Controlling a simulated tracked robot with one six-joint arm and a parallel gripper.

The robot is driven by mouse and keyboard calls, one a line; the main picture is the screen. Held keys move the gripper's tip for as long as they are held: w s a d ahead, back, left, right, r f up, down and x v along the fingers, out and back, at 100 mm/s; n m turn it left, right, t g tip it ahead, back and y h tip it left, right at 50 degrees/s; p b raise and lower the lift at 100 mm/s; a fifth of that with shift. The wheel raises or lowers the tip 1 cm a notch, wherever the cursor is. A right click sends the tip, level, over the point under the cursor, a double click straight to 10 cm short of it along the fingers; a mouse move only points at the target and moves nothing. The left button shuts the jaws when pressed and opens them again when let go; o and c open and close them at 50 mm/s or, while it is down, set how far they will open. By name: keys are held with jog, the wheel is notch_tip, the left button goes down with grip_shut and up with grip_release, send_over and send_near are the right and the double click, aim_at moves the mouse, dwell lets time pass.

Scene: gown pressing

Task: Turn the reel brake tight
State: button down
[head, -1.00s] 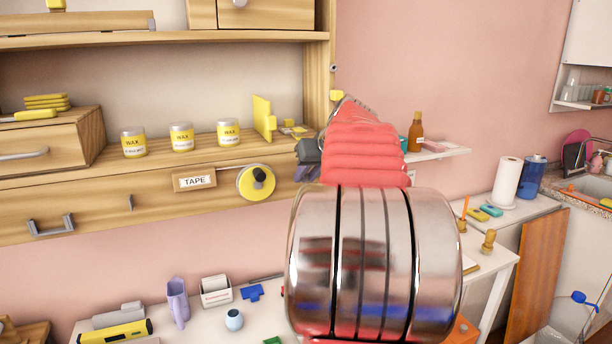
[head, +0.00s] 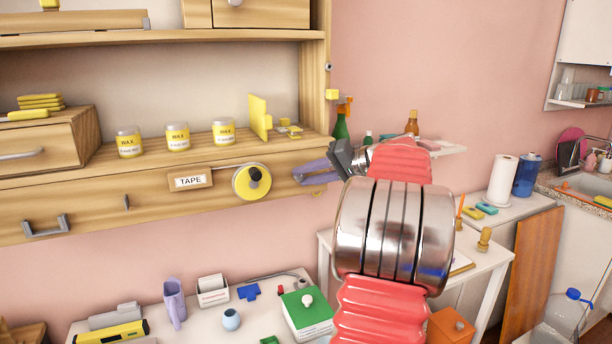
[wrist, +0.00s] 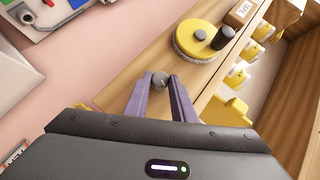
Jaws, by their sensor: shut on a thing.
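The yellow tape reel (head: 243,187), with a dark crank knob, is mounted on the wooden shelf's front beside a TAPE label (head: 190,181). It also shows in the wrist view (wrist: 190,50). A small round grey knob (wrist: 160,78), which looks like the reel brake, is on the same wooden front. My gripper (head: 300,174) is right of the reel, its purple fingers pointing left at the wood. In the wrist view my gripper (wrist: 159,82) is shut on the grey knob, one finger each side. The knob is hidden in the head view.
Several wax jars (head: 178,137) and an upright yellow block (head: 259,117) stand on the shelf above. A white table (head: 262,318) below holds a green box (head: 306,311) and small items. A small shelf (head: 447,148) with bottles is right of my gripper.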

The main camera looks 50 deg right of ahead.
jog(key=shift+s+d+f+m+t+y, duration=0.1)
jog(key=shift+d+f+m+t+y, duration=0.15)
jog(key=shift+m+t+y, duration=0.45)
jog(key=shift+f, duration=0.1)
jog(key=c, duration=1.5)
grip_release()
jog(key=shift+a, duration=0.1)
jog(key=shift+s, duration=0.1)
jog(key=v, duration=1.3)
jog(key=shift+s+f, duration=0.1)
jog(key=shift+s, duration=0.25)
